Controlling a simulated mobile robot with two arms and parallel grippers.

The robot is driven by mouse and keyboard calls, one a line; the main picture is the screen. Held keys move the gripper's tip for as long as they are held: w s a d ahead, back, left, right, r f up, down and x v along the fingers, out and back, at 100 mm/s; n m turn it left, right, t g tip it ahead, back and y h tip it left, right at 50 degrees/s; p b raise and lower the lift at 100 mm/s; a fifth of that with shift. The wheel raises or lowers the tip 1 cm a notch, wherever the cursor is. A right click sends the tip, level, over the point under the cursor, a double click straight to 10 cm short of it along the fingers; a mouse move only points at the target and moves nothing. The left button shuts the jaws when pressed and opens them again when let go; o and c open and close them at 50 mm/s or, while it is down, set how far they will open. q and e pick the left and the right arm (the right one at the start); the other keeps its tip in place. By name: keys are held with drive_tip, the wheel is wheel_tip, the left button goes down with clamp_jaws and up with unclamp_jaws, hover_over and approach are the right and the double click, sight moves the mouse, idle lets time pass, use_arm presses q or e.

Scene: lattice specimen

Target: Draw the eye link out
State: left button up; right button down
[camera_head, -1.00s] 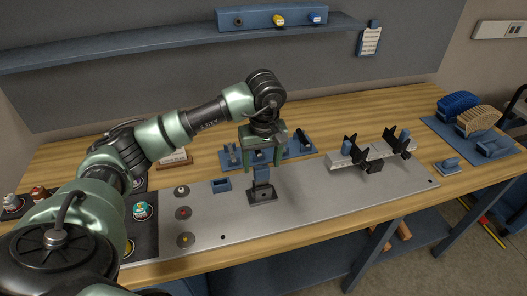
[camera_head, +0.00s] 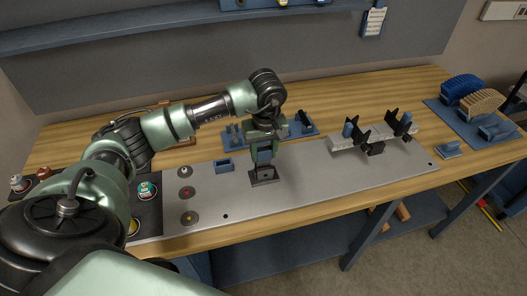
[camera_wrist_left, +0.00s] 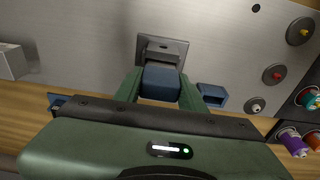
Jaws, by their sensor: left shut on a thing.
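A blue block-like piece, which I take to be the eye link (camera_wrist_left: 161,84), stands upright in a dark square holder (camera_head: 264,177) on the metal plate. The holder also shows in the left wrist view (camera_wrist_left: 162,48), with the blue piece rising out of it. My left gripper (camera_head: 264,155) points down from above, with one green finger on each side of the blue piece. It is shut on the piece, just above the holder. The fingers hide much of the piece in the head view. Any eye in it cannot be made out. My right gripper is not in view.
A small open blue box (camera_head: 223,165) sits close left of the holder. Several round knobs (camera_head: 187,193) line the plate's left end. A blue rack (camera_head: 302,125) stands behind. A pale fixture with black clamps (camera_head: 375,146) stands right. The plate's front middle is clear.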

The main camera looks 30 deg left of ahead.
use_arm(q)
drive_tip(key=c, duration=0.5)
drive_tip(key=shift+r, duration=0.7)
idle(0.5)
drive_tip(key=shift+r+p, duration=2.25)
drive_tip(key=shift+r, duration=1.7)
